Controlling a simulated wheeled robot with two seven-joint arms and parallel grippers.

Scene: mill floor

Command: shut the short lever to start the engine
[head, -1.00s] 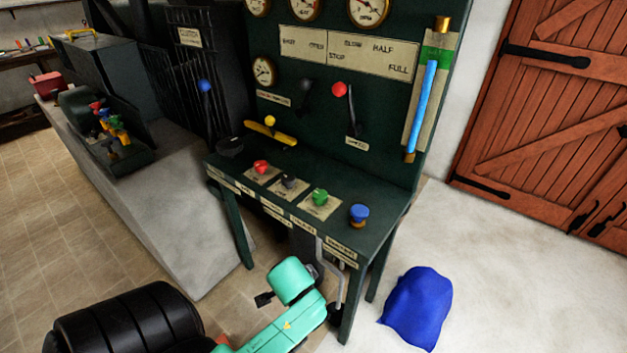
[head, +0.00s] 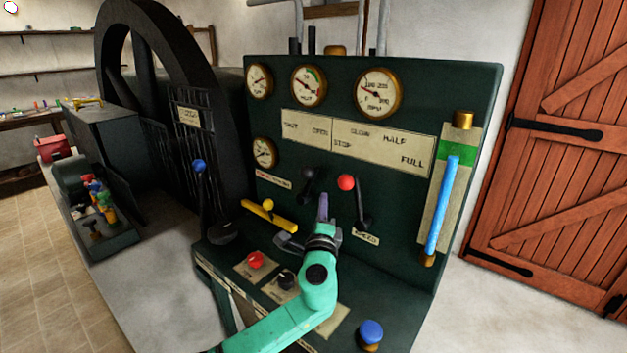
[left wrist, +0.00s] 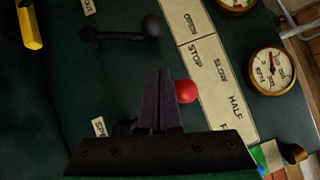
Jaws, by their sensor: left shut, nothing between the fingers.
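A short black-knobbed lever (head: 308,182) is on the green panel, below the SHUT/OPEN end of the plate. Its knob leans slightly toward OPEN, and it also shows in the left wrist view (left wrist: 125,34). To its right is a red-knobbed lever (head: 346,183), above a SPEED label. My left gripper (head: 323,207) is shut and empty in front of the panel, between the two levers. In the left wrist view its fingers (left wrist: 165,98) overlap the red-knobbed lever's arm, with the red knob (left wrist: 187,91) beside the tips. I cannot tell whether they touch. My right gripper is not in view.
A yellow bar (head: 270,216) and a blue-knobbed lever (head: 199,180) stand left of my gripper. A red button (head: 255,260), a black knob (head: 286,280) and a blue knob (head: 370,332) are on the desk below. A blue tube gauge (head: 441,205) is right.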

